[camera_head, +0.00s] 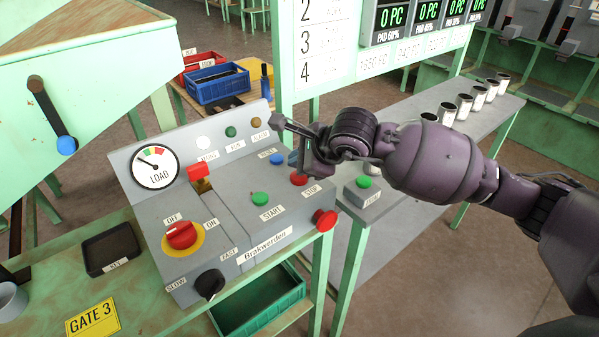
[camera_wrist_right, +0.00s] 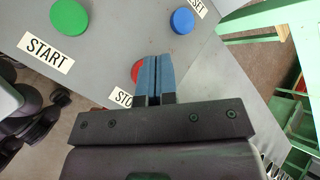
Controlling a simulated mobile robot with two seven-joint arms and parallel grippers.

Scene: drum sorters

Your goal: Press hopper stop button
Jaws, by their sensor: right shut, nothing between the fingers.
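The red STOP button (camera_head: 299,179) sits on the sloped grey control panel (camera_head: 240,199), to the right of the green START button (camera_head: 260,198) and below the blue RESET button (camera_head: 277,159). In the right wrist view, the STOP button (camera_wrist_right: 136,71) is partly hidden behind my fingers, and its label is partly covered. My right gripper (camera_head: 297,170) is shut and empty, its fingers pointing down right at the button. It shows in the wrist view (camera_wrist_right: 157,58) as two blue fingers pressed together. I cannot tell whether the tips touch the button. My left gripper is not in view.
A red side knob (camera_head: 325,219), a red ON/OFF switch (camera_head: 181,235) and a black speed knob (camera_head: 209,284) are on the same console. A green-button box (camera_head: 364,189) stands to its right. Several cups (camera_head: 465,106) line the bench behind my right arm.

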